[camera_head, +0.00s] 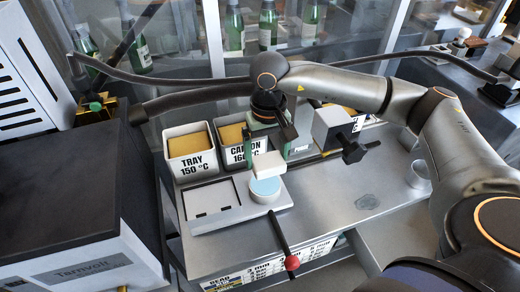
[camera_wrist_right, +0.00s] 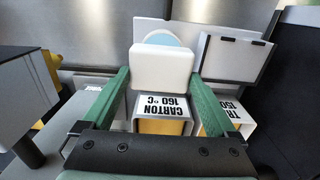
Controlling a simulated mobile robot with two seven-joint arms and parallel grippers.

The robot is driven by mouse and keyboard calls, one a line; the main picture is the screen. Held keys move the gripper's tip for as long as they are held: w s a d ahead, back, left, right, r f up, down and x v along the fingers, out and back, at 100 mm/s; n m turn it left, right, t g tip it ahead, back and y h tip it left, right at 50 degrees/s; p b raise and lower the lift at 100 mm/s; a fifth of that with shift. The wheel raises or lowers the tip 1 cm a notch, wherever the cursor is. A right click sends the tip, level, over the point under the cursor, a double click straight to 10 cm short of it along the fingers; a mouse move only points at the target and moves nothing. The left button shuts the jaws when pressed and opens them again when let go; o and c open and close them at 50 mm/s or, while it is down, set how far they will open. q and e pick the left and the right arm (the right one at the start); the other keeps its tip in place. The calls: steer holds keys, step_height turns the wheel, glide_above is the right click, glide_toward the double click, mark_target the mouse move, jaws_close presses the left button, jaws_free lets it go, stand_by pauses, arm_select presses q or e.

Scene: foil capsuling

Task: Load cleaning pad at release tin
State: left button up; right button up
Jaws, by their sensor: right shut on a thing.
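My right gripper (camera_head: 268,150) has green fingers and is shut on a white block-shaped cleaning pad (camera_head: 268,166). In the right wrist view the pad (camera_wrist_right: 162,70) sits between the two fingertips. A round release tin (camera_head: 265,188) with a light blue top sits just in front of the pad in the head view. In the right wrist view the tin (camera_wrist_right: 166,38) is partly hidden behind the pad. I cannot tell whether pad and tin touch. My left gripper is not in view.
A light grey flat box (camera_head: 212,205) stands left of the tin. Bins labelled TRAY (camera_head: 190,150) and CARTON (camera_head: 233,140) stand behind. A lever with a red knob (camera_head: 291,263) is in front. A grey block device (camera_head: 333,127) stands right. The steel bench (camera_head: 345,190) is mostly clear at right.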

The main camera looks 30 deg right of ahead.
mark_target(264, 171)
steer(key=shift+w+f, duration=0.3)
steer(key=shift+w, duration=0.1)
steer(key=shift+w+f, duration=0.1)
steer(key=shift+f, duration=0.2)
arm_select(q)
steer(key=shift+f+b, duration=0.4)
steer(key=shift+b, duration=0.05)
arm_select(e)
steer(key=shift+f, duration=2.3)
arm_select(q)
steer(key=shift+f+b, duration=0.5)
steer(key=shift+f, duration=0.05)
arm_select(e)
steer(key=shift+f, duration=0.5)
arm_select(q)
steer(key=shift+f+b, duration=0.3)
steer(key=shift+b, duration=0.05)
arm_select(e)
steer(key=shift+f, duration=0.15)
steer(key=shift+r+p, duration=1.3)
steer(key=shift+r, duration=1.1)
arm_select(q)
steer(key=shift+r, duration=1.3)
arm_select(e)
steer(key=shift+r, duration=1.2)
